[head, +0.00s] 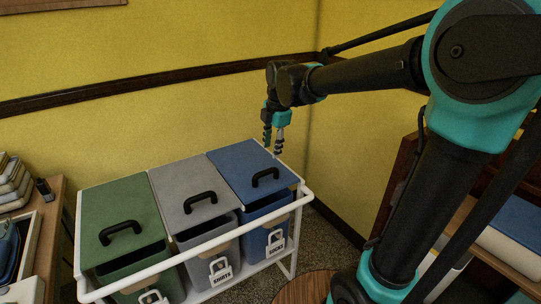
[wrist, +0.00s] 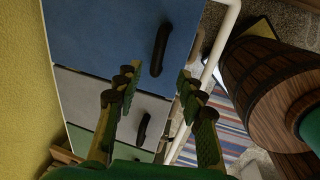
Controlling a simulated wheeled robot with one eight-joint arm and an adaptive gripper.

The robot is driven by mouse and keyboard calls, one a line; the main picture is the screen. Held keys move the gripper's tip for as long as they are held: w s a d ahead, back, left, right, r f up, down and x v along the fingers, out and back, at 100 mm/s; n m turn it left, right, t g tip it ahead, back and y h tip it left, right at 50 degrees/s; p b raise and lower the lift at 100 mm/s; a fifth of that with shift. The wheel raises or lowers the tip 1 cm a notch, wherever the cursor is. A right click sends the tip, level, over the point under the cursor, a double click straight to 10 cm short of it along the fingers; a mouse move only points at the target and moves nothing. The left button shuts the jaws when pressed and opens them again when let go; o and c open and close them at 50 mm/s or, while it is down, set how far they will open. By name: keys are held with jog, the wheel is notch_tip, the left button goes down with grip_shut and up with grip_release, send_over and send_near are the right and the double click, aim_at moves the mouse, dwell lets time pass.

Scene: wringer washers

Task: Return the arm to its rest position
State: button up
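My gripper (head: 273,139) hangs pointing down above the far back part of the blue bin's lid, near the wall corner. In the wrist view my gripper (wrist: 157,82) has its two fingers spread apart with nothing between them, so it is open and empty. My teal and black arm reaches in from the right of the head view. Below it the blue bin (head: 240,170) has its lid down, and its black handle also shows in the wrist view (wrist: 160,50). The fingers look apart from the lid.
A grey bin (head: 185,190) and a green bin (head: 115,215) stand left of the blue one in a white rail frame (head: 225,236). A wooden barrel (wrist: 265,85) stands beside the cart. A wooden table (head: 50,225) is at left, shelving (head: 475,215) at right. Yellow walls close the back.

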jog(key=shift+s+r, duration=0.1)
jog(key=shift+r, duration=0.35)
jog(key=s+d+f+m+t, duration=0.1)
jog(key=s+d+f+m, duration=0.7)
jog(key=m, duration=0.4)
jog(key=s+d+f+m+t+h, duration=0.1)
jog(key=s+d+f+m, duration=0.8)
jog(key=d+m, duration=0.3)
jog(key=shift+d+f+m, duration=0.4)
jog(key=shift+d+f, duration=0.05)
jog(key=shift+f, duration=0.15)
jog(key=shift+w, duration=0.1)
